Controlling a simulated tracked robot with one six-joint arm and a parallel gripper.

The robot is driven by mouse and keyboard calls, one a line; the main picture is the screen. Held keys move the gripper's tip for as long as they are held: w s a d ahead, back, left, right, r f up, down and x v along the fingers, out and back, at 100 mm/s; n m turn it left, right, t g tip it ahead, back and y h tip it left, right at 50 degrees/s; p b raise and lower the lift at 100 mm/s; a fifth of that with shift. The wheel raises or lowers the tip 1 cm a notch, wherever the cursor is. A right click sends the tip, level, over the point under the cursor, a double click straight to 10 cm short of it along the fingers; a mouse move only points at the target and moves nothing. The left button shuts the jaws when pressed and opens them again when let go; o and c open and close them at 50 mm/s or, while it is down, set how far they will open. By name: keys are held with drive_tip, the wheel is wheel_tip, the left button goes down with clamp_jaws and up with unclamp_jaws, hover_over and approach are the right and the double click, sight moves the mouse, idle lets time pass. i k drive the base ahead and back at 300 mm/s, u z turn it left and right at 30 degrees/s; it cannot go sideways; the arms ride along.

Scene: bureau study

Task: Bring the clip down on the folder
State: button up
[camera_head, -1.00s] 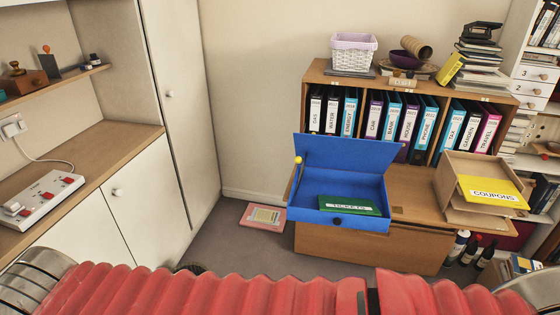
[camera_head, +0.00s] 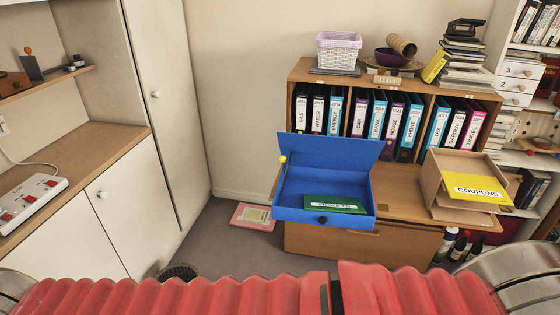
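An open blue box file (camera_head: 345,220) stands on the wooden bureau, its lid (camera_head: 330,152) raised at the back. A green folder (camera_head: 335,204) labelled "TICKETS" lies flat inside it. A thin lever with a yellow knob (camera_head: 283,160) stands up at the box's left side. It looks like the clip, raised and apart from the folder.
The bureau top (camera_head: 400,200) has bare wood right of the box. A yellow "COUPONS" folder (camera_head: 475,187) lies on a wooden tray stack at right. Ring binders (camera_head: 376,118) stand behind. A pink folder (camera_head: 253,216) lies on the floor.

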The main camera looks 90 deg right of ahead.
sight(282, 159)
drive_tip(key=u, duration=0.05)
drive_tip(key=k, duration=0.7)
drive_tip(key=z, duration=0.75)
drive_tip(key=i, duration=1)
drive_tip(key=z, duration=0.05)
